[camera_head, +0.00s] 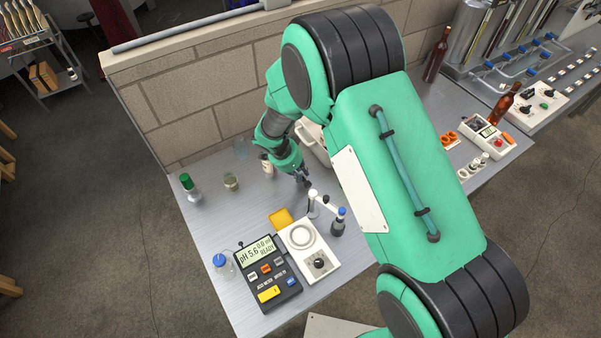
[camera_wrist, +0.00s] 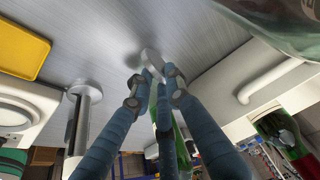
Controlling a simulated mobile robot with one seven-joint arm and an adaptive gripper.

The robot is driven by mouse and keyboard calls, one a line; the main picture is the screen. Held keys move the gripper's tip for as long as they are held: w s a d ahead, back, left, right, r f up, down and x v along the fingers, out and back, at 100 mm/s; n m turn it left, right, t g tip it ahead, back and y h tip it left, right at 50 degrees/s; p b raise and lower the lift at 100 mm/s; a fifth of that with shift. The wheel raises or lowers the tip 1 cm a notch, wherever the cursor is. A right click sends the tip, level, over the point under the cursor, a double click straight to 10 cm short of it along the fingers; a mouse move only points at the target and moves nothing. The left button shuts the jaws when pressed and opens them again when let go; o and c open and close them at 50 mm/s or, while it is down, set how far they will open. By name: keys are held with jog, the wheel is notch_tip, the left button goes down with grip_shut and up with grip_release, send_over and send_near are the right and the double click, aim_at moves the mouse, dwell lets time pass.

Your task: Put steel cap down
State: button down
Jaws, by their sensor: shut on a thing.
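In the wrist view the steel cap (camera_wrist: 151,59) is a small grey round disc held at the fingertips of my gripper (camera_wrist: 155,76). The fingers are closed on it. The cap is close over the grey bench top (camera_wrist: 100,40), with a dark shadow beside it; I cannot tell whether it touches the bench. In the head view my gripper (camera_head: 305,184) is low over the bench, behind the small white jointed stand. The cap is too small to make out there.
A pH meter (camera_head: 267,274), a white stirrer (camera_head: 308,250) and a yellow sponge-like block (camera_head: 281,219) stand in front of my gripper. A white bin (camera_head: 314,143) is behind it. Small bottles, one green-capped (camera_head: 188,185), stand to the left. Bench at left centre is bare.

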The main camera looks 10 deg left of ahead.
jog(key=c, duration=1.7)
grip_release()
jog(key=shift+a+r, duration=0.1)
jog(key=shift+r, duration=0.2)
jog(key=p+v, duration=0.1)
jog(key=v, duration=1)
jog(key=shift+s+a+r, duration=0.1)
jog(key=shift+s+r, duration=0.05)
jog(key=shift+r, duration=0.05)
